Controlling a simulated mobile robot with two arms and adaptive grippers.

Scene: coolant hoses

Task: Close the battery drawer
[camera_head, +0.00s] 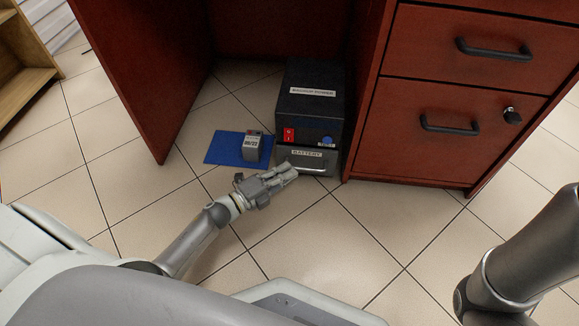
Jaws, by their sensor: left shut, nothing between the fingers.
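A black backup power box (311,100) stands on the tiled floor under the red desk. Its grey battery drawer (322,160), labelled BATTERY, is at the bottom front and has a light handle. From this angle I cannot tell exactly how far the drawer stands out. My left gripper (290,173) is shut and empty, with its fingertips at the left part of the drawer front, near the handle. I cannot tell whether they touch it. My right arm shows at the lower right, but its gripper is out of view.
A small grey battery (252,147) stands on a blue mat (224,149) left of the box. The desk's drawer cabinet (415,130) is close on the right, and a red side panel (140,75) is on the left. The floor in front is clear.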

